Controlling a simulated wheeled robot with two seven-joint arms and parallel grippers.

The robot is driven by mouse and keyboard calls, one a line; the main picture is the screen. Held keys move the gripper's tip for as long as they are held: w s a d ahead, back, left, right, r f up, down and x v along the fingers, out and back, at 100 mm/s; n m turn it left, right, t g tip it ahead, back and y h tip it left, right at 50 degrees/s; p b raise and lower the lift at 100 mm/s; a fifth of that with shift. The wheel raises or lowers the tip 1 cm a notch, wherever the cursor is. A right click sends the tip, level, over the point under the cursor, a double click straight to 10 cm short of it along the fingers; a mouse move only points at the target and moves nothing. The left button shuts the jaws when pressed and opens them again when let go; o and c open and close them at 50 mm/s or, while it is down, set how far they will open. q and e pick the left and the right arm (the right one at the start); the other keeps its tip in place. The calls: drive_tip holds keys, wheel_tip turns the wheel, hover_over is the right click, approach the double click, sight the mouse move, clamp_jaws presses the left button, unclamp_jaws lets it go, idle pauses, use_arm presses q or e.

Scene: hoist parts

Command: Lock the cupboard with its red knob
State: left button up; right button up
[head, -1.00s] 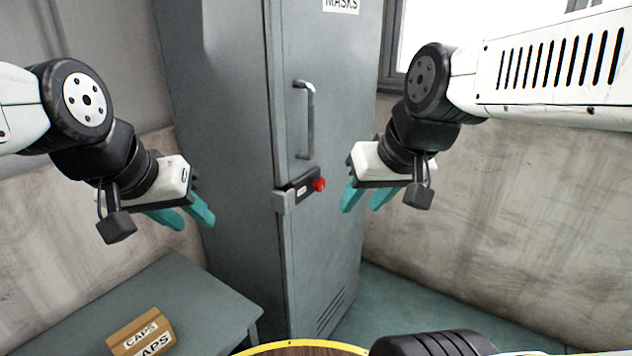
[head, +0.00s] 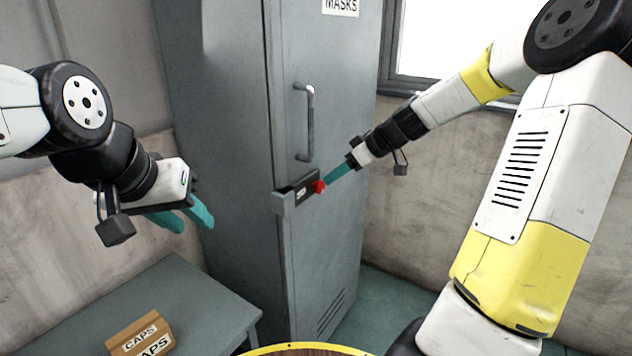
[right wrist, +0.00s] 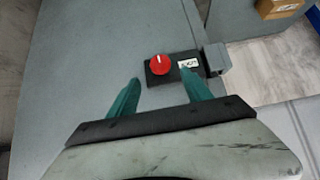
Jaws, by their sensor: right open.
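The grey cupboard (head: 240,130) stands upright with its door closed and a "MASKS" label at the top. The red knob (head: 319,186) sits on a dark lock plate (head: 303,190) below the door handle. In the right wrist view the red knob (right wrist: 159,64) shows a white pointer line, and a small white label sits beside it. My right gripper (head: 332,177) points at the knob from the right. In the right wrist view its teal fingers (right wrist: 163,90) are apart, with the knob ahead between them, not gripped. My left gripper (head: 186,219) is open and empty, left of the cupboard.
A grey table (head: 200,305) stands at lower left with a cardboard "CAPS" box (head: 140,335) on it. A vertical door handle (head: 305,120) juts out above the knob. A concrete wall (head: 415,230) and a window are on the right.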

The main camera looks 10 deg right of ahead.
sight(322, 184)
drive_tip(key=x, duration=0.7)
drive_tip(key=shift+a+f, duration=0.1)
clamp_jaws()
